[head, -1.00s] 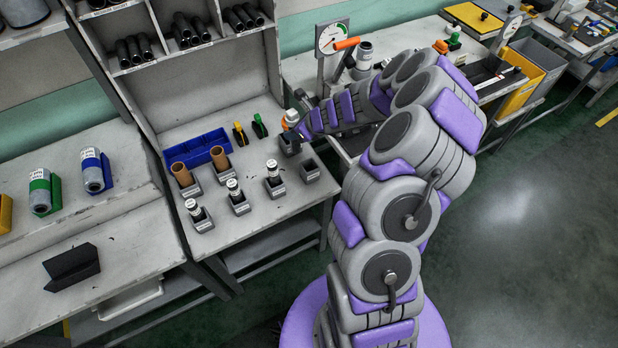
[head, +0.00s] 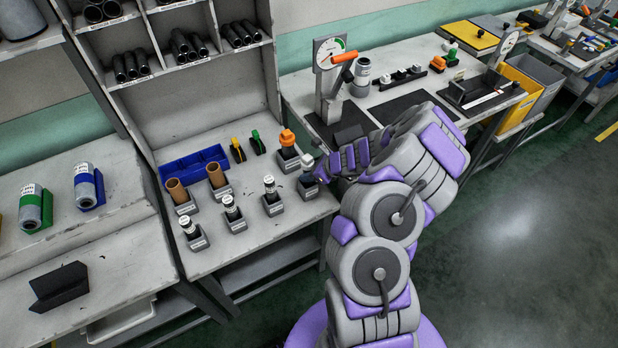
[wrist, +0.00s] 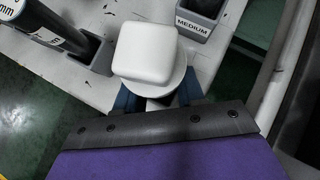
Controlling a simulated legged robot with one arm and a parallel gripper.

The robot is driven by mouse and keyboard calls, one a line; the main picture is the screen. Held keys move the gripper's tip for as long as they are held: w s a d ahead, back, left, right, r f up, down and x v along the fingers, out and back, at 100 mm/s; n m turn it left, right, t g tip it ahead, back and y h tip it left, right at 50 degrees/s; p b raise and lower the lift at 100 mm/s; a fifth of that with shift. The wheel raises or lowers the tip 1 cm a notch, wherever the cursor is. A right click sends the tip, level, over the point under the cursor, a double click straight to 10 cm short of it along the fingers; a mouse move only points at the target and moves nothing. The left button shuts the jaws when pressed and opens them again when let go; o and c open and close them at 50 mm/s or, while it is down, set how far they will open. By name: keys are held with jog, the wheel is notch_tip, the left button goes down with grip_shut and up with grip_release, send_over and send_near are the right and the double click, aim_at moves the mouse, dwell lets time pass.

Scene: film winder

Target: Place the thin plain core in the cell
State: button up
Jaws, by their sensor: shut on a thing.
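My gripper (head: 316,174) is shut on a piece with a white rounded-square top and a round flange (wrist: 146,55). The piece stands upright in or just over the front right grey cell (head: 308,190); its white top shows in the head view (head: 307,160). The blue fingers (wrist: 158,98) close below the flange. The piece's lower part is hidden, so I cannot tell how deep it sits, or whether it is the thin plain core. Two brown tubes (head: 177,190) and several black, white-topped cores (head: 232,207) stand in other cells.
An orange-topped piece (head: 287,140) stands in the cell just behind. In the wrist view a cell labelled MEDIUM (wrist: 199,20) and a black labelled cylinder (wrist: 45,25) are close by. A blue bin (head: 193,165) lies at the back. The bench's front right is clear.

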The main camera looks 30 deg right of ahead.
jog(key=shift+d+f, duration=0.2)
jog(key=shift+f, duration=0.8)
jog(key=shift+r, duration=0.1)
jog(key=shift+a, duration=0.1)
jog(key=shift+a, duration=0.1)
jog(key=o, duration=0.8)
jog(key=shift+a, duration=0.1)
jog(key=shift+o, duration=1.2)
